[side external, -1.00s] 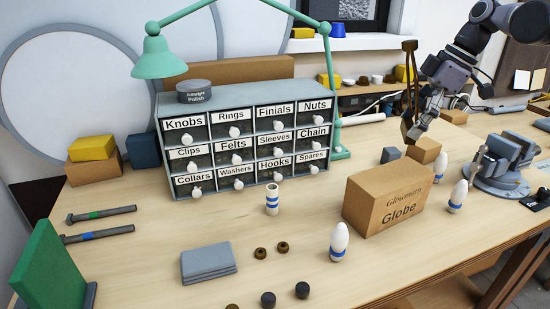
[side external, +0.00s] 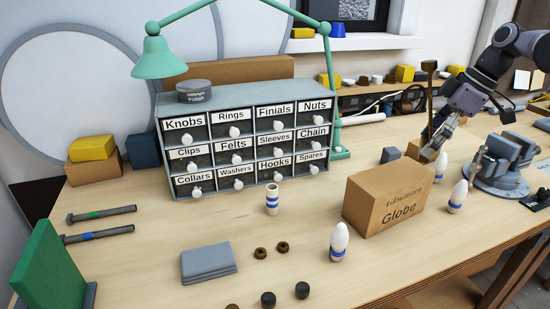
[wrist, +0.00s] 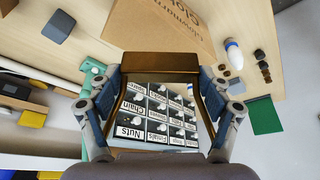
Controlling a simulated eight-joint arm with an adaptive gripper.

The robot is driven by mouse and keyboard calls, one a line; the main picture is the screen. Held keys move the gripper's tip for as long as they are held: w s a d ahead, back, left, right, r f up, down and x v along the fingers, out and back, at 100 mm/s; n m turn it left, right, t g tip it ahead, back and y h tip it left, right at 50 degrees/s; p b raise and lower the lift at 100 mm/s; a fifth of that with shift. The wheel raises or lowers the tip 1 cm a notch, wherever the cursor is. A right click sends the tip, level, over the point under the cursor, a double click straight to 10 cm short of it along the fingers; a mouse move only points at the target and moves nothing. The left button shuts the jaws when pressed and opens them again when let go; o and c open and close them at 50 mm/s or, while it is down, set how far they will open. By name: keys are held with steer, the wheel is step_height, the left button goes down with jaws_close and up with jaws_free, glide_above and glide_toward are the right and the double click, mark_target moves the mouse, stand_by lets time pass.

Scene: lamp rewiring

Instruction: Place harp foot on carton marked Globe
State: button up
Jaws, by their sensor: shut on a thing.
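The carton marked Globe (side external: 385,203) is a brown box on the bench right of centre. Part of it shows at the top of the wrist view (wrist: 165,28). That piece (side external: 430,95) stands up beside my gripper in the side view. In the wrist view, its bronze bar (wrist: 160,64) and sides span between the fingers.
White bulbs with blue bands stand in front (side external: 339,242) and right (side external: 457,196) of the carton. A grey vise (side external: 500,165) is at the right. A labelled drawer cabinet (side external: 245,130) stands left, with a green lamp (side external: 158,58) above.

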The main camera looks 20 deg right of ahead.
steer(key=w+a+f, duration=0.1)
steer(key=a+f, duration=0.1)
steer(key=a, duration=0.1)
steer(key=shift+w, duration=0.4)
steer(key=shift+d+f, duration=0.1)
steer(key=shift+f, duration=1.9)
steer(key=shift+f, duration=0.1)
steer(key=o, duration=1.6)
steer(key=shift+c, duration=0.2)
